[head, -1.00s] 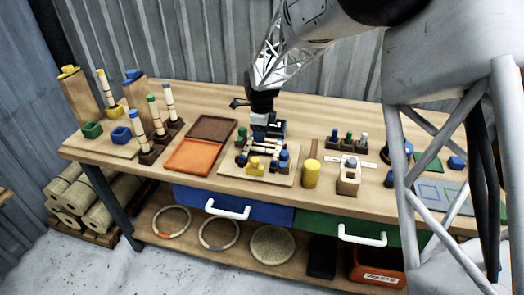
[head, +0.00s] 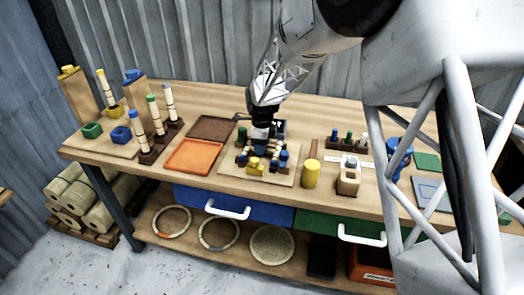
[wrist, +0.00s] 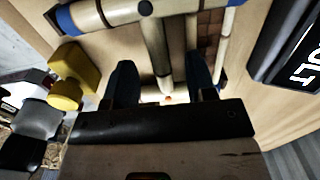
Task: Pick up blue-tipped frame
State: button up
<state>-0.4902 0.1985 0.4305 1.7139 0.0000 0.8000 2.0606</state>
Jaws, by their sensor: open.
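The blue-tipped frame (wrist: 105,14) shows in the wrist view as pale rattan rods with blue ends. One crossbar runs along the top, and rods extend from it toward my gripper. My gripper (wrist: 162,92) is open, with its dark blue fingers on either side of a rod; I cannot tell whether they touch it. In the head view my gripper (head: 262,140) points down over the light wooden board (head: 230,169) and hides much of the frame. A yellow block (wrist: 72,72) sits left of the fingers in the wrist view.
An orange tray (head: 194,156) and a brown tray (head: 212,127) lie left of the board. A yellow cylinder (head: 311,174) and a wooden holder (head: 348,178) stand to its right. Upright rods in stands (head: 157,128) are farther left.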

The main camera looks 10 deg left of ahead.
jog(key=shift+f, duration=0.65)
grip_shut()
